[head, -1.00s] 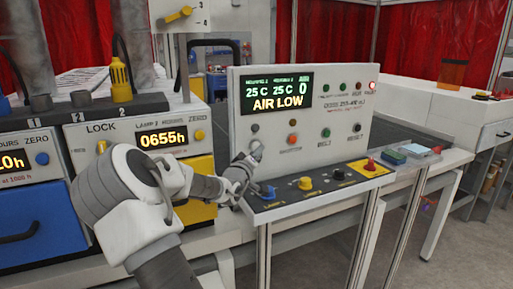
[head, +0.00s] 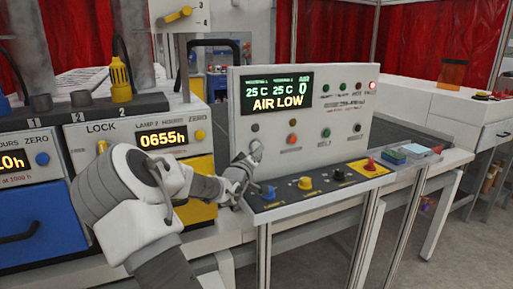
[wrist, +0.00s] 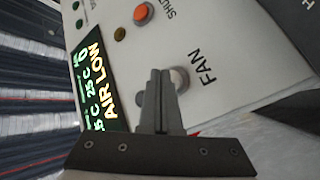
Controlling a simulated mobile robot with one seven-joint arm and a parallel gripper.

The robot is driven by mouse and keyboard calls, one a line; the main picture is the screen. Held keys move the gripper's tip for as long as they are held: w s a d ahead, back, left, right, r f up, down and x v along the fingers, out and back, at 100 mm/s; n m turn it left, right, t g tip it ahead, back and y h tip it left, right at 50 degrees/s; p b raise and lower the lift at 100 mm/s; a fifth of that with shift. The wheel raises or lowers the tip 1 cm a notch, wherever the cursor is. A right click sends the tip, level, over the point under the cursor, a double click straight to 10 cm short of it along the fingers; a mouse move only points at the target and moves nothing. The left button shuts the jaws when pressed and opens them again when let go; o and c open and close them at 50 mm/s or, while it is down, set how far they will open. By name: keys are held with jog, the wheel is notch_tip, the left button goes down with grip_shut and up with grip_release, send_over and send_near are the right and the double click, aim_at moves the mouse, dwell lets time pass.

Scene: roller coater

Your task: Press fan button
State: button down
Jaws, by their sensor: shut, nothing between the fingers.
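The control panel (head: 335,95) stands upright behind the sloped console. In the wrist view, the "FAN" label (wrist: 207,68) is printed on the panel. A pale round button (wrist: 182,79) sits beside that label, partly hidden by my fingers. My gripper (wrist: 160,73) is shut and empty, its tips in front of the panel close to that button. I cannot tell whether they touch it. In the head view, my gripper (head: 257,149) is at the panel's lower left. The display (head: 277,95) reads "25 C 25 C", "0" and "AIR LOW".
An orange button (head: 292,139) and other small buttons are on the panel near my gripper. A yellow-and-blue lamp unit stands at left.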

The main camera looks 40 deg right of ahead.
jog(key=shift+w, duration=0.1)
dwell(0.3)
jog(key=shift+w+d, duration=0.15)
jog(key=shift+w, duration=0.15)
jog(key=shift+w+d, duration=0.1)
jog(key=shift+w, duration=0.3)
dwell(0.6)
jog(key=shift+s, duration=0.1)
jog(key=shift+s+a, duration=0.25)
jog(key=shift+s, duration=0.45)
jog(key=shift+s, duration=0.1)
jog(key=s, duration=0.1)
jog(key=s+a, duration=0.1)
jog(key=s, duration=0.2)
jog(key=shift+s+a+b, duration=0.25)
jog(key=shift+s+b, duration=0.05)
jog(key=shift+a, duration=0.1)
dwell(0.9)
